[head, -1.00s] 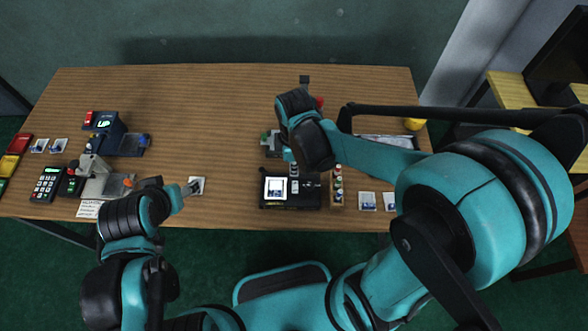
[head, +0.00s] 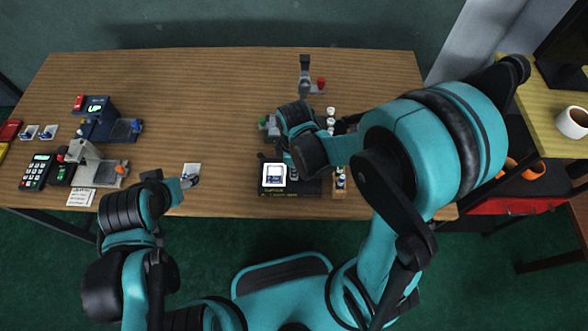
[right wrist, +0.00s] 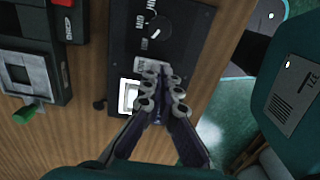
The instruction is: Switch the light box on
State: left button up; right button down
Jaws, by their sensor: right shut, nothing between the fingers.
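The light box (head: 303,187) is a dark box near the table's front edge. It has a white square panel (head: 274,175) with a small bluish picture on it. In the right wrist view, its black top (right wrist: 125,45) carries a round dial with a pointer (right wrist: 156,24) and lettering. Part of a white square (right wrist: 128,96) shows beside my fingers. My right gripper (right wrist: 161,88) is shut and empty over the box, by a grey label; its fingertips hide what is beneath, and I cannot tell whether they touch.
Blue and grey devices and a keypad (head: 37,171) fill the left. The table's middle is clear.

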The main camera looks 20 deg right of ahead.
jog(key=shift+s+f+b, duration=0.15)
jog(key=shift+f+b, duration=0.3)
jog(key=shift+f, duration=0.05)
jog(key=shift+r, duration=0.15)
jog(key=shift+w+d+r, duration=0.1)
jog(key=shift+w+r, duration=0.05)
jog(key=shift+w, duration=0.25)
jog(key=shift+w+d+r, duration=0.1)
jog(key=shift+w, duration=0.3)
jog(key=shift+p, duration=0.3)
